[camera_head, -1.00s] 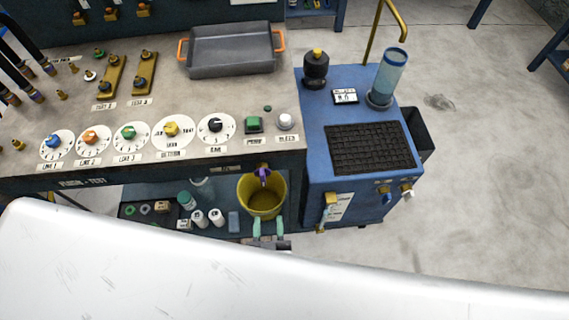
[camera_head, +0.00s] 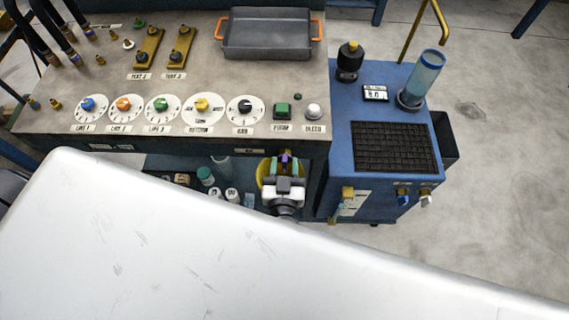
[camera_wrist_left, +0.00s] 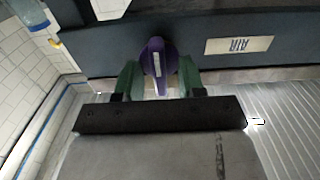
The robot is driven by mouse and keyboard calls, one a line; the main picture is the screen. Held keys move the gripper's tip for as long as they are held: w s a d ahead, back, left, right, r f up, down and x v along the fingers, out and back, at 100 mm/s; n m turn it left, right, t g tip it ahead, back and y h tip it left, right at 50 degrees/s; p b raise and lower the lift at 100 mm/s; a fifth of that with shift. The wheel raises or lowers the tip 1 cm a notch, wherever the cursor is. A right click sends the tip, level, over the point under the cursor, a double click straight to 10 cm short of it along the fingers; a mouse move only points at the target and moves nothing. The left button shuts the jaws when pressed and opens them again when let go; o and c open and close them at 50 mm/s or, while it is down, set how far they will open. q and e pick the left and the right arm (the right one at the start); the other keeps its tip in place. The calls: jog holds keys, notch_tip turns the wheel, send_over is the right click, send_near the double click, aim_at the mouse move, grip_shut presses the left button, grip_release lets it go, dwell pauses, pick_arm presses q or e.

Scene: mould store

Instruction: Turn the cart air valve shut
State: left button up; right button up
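The air valve's purple handle (camera_head: 286,160) is on the front of the test bench, below its top edge. In the left wrist view the purple handle (camera_wrist_left: 156,62) has a pale stripe and points toward my wrist, with an upside-down AIR label (camera_wrist_left: 239,45) beside it. My left gripper (camera_head: 285,168) is at the handle, its green fingers (camera_wrist_left: 158,82) on either side of it. The fingers look apart, with narrow gaps beside the handle; firm contact does not show. My right gripper is not in view.
A yellow bucket (camera_head: 264,178) is behind my left gripper, mostly hidden. The bench top (camera_head: 200,75) carries dials and a grey tray (camera_head: 268,46). A blue cabinet (camera_head: 345,130) with a black mat stands close on the right. Open floor (camera_head: 490,180) lies beyond it.

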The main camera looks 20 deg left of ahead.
pick_arm(q)
grip_shut()
jog(key=shift+n, duration=0.3)
jog(key=n, duration=0.2)
jog(key=shift+a+n+p, duration=0.1)
jog(key=shift+n+p, duration=0.2)
jog(key=n, duration=0.3)
jog(key=shift+s+f, duration=0.1)
jog(key=n+b, duration=0.1)
jog(key=n, duration=0.3)
jog(key=n+b, duration=0.1)
jog(key=n, duration=0.2)
jog(key=n+b, duration=0.1)
jog(key=n, duration=0.3)
jog(key=shift+a+f+n, duration=0.2)
jog(key=shift+f+n, duration=0.1)
